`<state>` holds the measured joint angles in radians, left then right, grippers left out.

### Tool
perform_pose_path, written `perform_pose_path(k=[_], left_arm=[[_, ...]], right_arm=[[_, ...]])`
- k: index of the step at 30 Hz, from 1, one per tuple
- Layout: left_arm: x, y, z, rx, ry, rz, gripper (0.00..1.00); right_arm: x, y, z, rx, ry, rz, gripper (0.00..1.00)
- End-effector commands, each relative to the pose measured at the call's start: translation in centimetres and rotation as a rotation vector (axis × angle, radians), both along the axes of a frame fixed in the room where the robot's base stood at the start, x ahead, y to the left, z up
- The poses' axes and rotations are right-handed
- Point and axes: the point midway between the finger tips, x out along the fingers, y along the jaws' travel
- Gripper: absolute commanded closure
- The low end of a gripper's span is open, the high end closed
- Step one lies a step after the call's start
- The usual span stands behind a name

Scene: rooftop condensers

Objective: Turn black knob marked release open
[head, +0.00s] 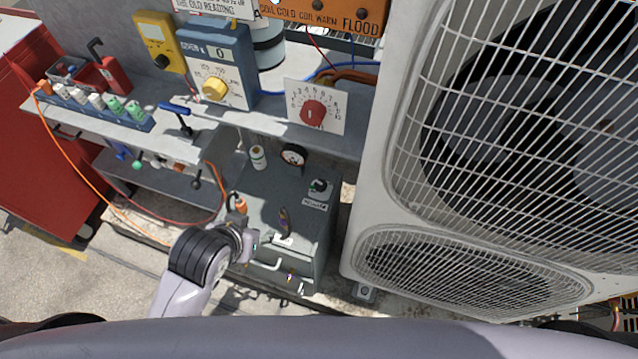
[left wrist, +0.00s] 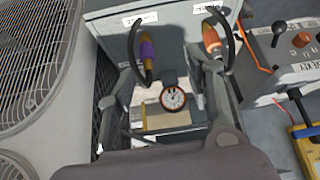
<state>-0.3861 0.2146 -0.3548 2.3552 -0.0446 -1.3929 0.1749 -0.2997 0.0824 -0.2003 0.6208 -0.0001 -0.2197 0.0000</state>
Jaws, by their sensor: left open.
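A small dark knob (head: 319,186) sits on top of the grey cabinet (head: 322,238) near its right edge in the head view. A white label (head: 315,203) lies just in front of it; its lettering is too small to read surely. My left gripper (head: 250,240) is at the cabinet's front left, apart from the knob and to its left. In the left wrist view its open fingers (left wrist: 165,72) frame the cabinet with nothing gripped. I cannot make out the knob in that view. My right gripper is not in view.
A purple handle (head: 284,222) and an orange handle (head: 240,203) stand near the left gripper. A round gauge (head: 293,155) and a white canister (head: 258,158) are behind. A large condenser (head: 375,190) closes off the right. An orange cable hangs at the left.

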Motion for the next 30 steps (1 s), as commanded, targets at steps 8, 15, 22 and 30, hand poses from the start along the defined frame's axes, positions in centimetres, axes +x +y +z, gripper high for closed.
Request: perform_pose_path(k=[8, 15, 22, 30], left_arm=[[5.2, -6.5, 0.9, -0.06, -0.186, -0.113, 0.53], [6.6, -8.7, 0.6, -0.085, -0.236, -0.151, 0.53], [8.8, -9.6, -1.8, -0.083, -0.236, -0.149, 0.53], [12.2, -11.0, -5.5, -0.084, -0.236, -0.149, 0.53]], right_arm=[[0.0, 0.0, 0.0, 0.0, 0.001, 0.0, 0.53], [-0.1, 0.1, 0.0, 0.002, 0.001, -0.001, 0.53], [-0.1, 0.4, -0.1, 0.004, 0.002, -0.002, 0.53], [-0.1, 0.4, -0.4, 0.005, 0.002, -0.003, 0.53]])
